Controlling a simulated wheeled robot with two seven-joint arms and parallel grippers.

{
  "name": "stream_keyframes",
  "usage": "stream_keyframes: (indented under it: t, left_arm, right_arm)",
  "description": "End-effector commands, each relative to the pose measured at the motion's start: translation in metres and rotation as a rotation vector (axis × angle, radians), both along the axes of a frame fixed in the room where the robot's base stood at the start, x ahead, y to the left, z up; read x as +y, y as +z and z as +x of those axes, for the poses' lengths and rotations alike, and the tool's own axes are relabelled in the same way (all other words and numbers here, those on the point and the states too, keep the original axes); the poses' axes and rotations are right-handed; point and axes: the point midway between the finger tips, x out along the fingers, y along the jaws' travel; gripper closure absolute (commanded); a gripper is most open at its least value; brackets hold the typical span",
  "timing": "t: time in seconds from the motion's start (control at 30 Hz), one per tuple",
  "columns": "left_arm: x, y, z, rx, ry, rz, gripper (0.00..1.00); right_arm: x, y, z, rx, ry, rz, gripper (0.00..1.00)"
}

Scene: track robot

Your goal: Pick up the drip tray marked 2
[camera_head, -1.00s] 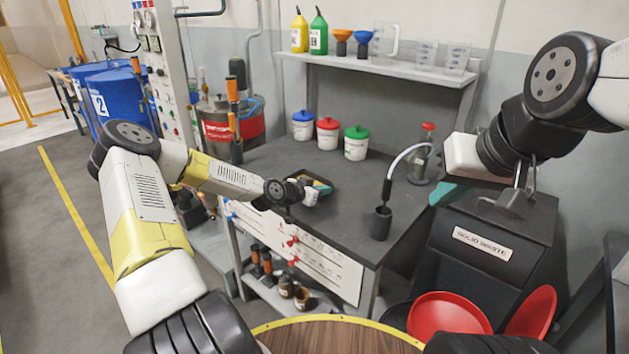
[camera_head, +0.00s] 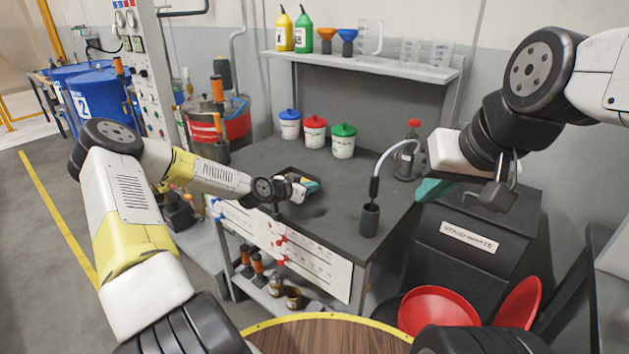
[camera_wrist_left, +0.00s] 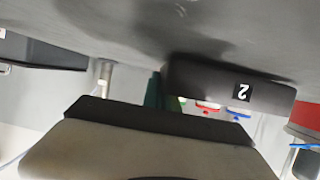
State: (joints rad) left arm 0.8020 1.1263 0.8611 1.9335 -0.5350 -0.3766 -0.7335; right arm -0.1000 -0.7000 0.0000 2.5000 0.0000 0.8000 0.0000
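The drip tray marked 2 (camera_wrist_left: 225,88) is a dark, shallow tray with an upside-down white 2 on its near side in the left wrist view. In the head view, a small dark tray (camera_head: 291,172) lies on the grey workbench, partly hidden by my left gripper (camera_head: 308,187). The left gripper is low over the bench, right at the tray. Its teal finger (camera_wrist_left: 154,92) shows beside the tray's end in the wrist view; whether it touches is unclear, and the finger gap is hidden. My right gripper (camera_head: 433,188) hangs above the solid waste bin, away from the tray, its fingertips mostly hidden.
The workbench (camera_head: 330,220) holds blue-, red- and green-lidded pots (camera_head: 315,135) at the back and a black cup with a curved tube (camera_head: 370,218) to the right. The dark waste bin (camera_head: 468,260) stands beside the bench. A shelf (camera_head: 365,65) with bottles and funnels runs above.

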Motion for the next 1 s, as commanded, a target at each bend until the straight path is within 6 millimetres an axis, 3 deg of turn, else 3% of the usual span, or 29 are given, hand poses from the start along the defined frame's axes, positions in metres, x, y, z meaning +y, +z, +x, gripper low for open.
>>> stream_keyframes:
  t: [0.47, 0.77, 1.0]
  left_arm:
    - [-0.001, 0.03, -0.001, -0.002, -0.001, 0.001, 1.0]
    - [-0.012, 0.031, -0.023, -0.001, -0.003, 0.002, 1.0]
    - [-0.025, 0.034, -0.053, -0.001, -0.003, 0.002, 1.0]
  right_arm:
    - [0.0, 0.0, 0.0, 0.0, 0.0, 0.0, 1.0]
    - [0.0, 0.0, 0.0, 0.0, 0.0, 0.0, 1.0]
    - [0.0, 0.0, 0.0, 0.0, 0.0, 0.0, 1.0]
